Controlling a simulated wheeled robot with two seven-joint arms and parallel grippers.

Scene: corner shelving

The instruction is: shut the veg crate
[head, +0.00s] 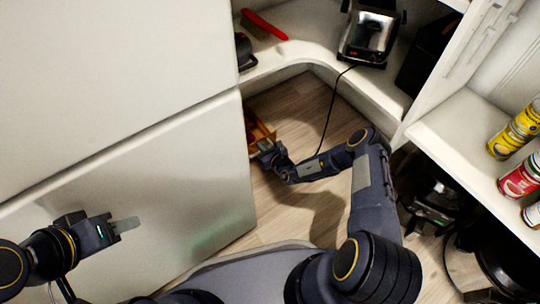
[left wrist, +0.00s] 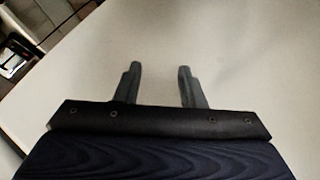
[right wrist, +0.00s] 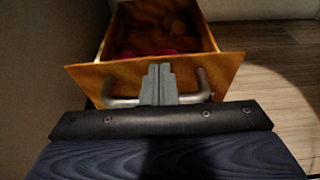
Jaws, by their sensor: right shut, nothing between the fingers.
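The veg crate (right wrist: 160,75) is an orange-brown wooden drawer with a grey bar handle (right wrist: 203,85) on its front panel. In the right wrist view it stands pulled out, its top open, with reddish and brown contents inside. In the head view only a part of the crate (head: 259,130) shows beside the white cabinet's edge. My right gripper (right wrist: 158,82) is shut and empty, its fingertips in front of the middle of the panel, between the handle's ends; contact cannot be told. My left gripper (left wrist: 157,85) is open and empty, near the white cabinet front, far from the crate.
A large white cabinet (head: 130,160) fills the left. Corner shelves (head: 300,55) hold a toaster (head: 369,35) with a hanging cord and a red-handled brush (head: 264,25). Cans (head: 515,132) stand on the right shelf. Wooden floor (head: 290,205) is clear around my right forearm.

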